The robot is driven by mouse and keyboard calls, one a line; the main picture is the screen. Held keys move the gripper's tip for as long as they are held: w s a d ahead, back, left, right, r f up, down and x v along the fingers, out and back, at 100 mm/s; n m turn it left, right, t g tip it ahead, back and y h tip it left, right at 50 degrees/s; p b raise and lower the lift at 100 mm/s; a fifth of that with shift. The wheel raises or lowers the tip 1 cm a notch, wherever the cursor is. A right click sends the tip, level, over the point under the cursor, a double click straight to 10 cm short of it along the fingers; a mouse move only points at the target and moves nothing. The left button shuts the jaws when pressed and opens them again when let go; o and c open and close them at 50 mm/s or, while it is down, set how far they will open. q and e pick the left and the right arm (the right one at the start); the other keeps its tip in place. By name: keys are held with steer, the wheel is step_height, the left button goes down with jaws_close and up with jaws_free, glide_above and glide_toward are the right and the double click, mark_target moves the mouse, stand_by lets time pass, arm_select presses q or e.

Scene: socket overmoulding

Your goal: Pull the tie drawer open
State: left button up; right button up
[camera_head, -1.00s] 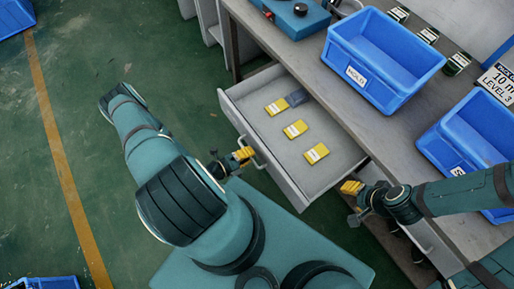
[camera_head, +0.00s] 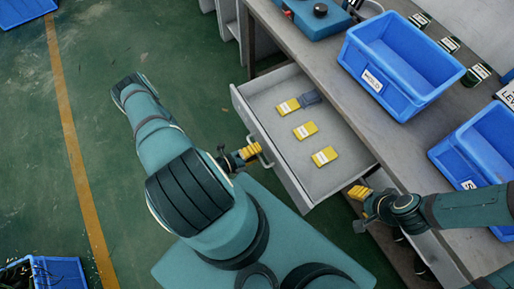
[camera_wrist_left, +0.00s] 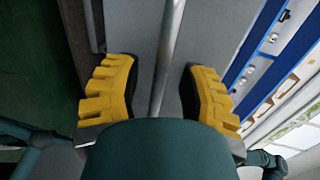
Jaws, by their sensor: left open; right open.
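The drawer (camera_head: 283,171) stands pulled out from under the bench, its inside in view. Inside lie several yellow packets (camera_head: 305,131) and a dark grey piece (camera_head: 310,97). My left gripper (camera_head: 250,152) is at the handle (camera_head: 266,158) on the drawer front. In the left wrist view the handle bar (camera_wrist_left: 166,60) runs between the two yellow fingers of the left gripper (camera_wrist_left: 158,90), with a gap on each side. My right gripper (camera_head: 359,192) is open and empty, near the drawer's right end by the bench edge.
On the bench (camera_head: 322,48) stand a blue bin labelled MOLD (camera_head: 399,65), another blue bin (camera_head: 478,147) and a blue device (camera_head: 318,14). Several small dark boxes (camera_head: 449,44) stand behind.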

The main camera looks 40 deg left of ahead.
arm_select(q)
steer(key=v, duration=1.1)
steer(key=shift+s, duration=0.2)
